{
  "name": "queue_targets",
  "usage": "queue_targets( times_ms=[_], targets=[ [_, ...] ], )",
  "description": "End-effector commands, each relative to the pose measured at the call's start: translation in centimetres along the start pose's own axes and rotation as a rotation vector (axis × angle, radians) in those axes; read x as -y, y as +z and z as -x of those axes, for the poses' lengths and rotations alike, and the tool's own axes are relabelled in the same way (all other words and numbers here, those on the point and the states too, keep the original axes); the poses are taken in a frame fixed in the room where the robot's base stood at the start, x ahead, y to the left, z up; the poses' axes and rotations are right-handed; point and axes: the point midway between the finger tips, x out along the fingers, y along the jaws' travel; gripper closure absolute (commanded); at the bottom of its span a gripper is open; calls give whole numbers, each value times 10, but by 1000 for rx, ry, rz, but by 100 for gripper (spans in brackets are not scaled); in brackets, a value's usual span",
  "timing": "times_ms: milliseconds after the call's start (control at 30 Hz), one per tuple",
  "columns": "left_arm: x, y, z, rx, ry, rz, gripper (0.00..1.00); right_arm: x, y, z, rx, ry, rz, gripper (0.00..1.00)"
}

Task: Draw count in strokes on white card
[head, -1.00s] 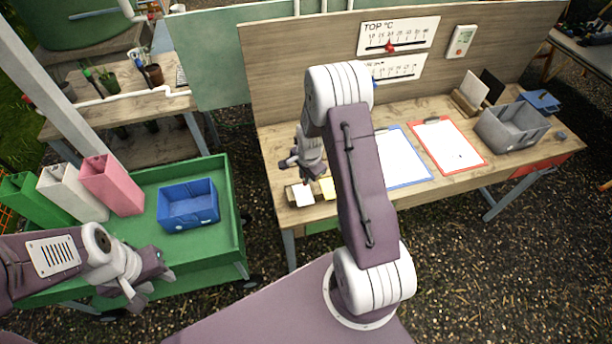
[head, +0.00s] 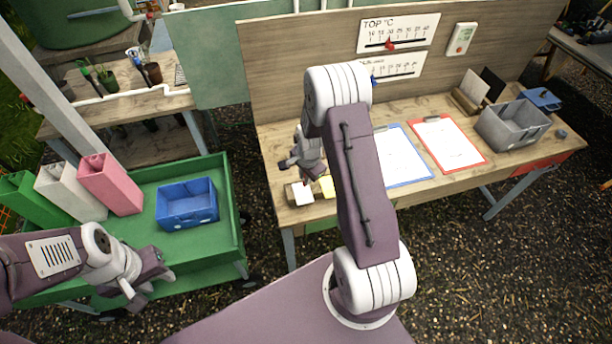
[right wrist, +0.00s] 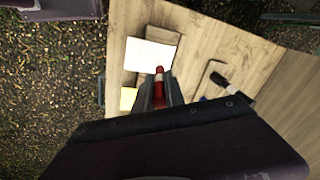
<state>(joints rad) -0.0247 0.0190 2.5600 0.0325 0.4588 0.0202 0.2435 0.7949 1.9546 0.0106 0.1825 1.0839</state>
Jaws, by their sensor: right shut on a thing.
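The white card (head: 303,195) lies on a small wooden block at the near left end of the workbench. It also shows in the right wrist view (right wrist: 150,54). A yellow card (head: 327,187) is beside it, partly hidden by my right arm in the head view. My right gripper (right wrist: 159,92) is shut on a red pen (right wrist: 159,82) with a pale band, its end at the card's edge in the wrist view. I cannot tell whether it touches, and I make out no strokes. My left gripper (head: 150,280) is open and empty over the green cart.
A black-and-white pen-like item (right wrist: 220,82) lies on the bench near the cards. Blue (head: 405,165) and red (head: 447,143) clipboards and a grey bin (head: 512,128) stand farther right. A blue bin (head: 187,205) sits on the green cart (head: 228,190).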

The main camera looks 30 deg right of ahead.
Motion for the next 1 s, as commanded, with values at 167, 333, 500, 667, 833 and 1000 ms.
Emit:
queue_targets(
  times_ms=[167, 333, 500, 667, 833, 1000],
  targets=[
    [0, 0, 1, 0, 0, 0, 64, 0, 0, 0, 0, 0, 0, 100],
    [0, 0, 1, 0, 0, 0, 64, 0, 0, 0, 0, 0, 0, 100],
    [0, 0, 1, 0, 0, 0, 64, -4, 2, 1, 1, 2, 0, 100],
    [0, 0, 2, 0, 0, 0, 64, -8, 5, 2, 0, 1, -1, 100],
    [0, 0, 2, 0, 0, 0, 64, -10, 6, 3, 0, 0, -1, 100],
    [0, 0, 2, 0, 0, 0, 64, -10, 6, 3, 0, 0, -1, 100]
  ],
)
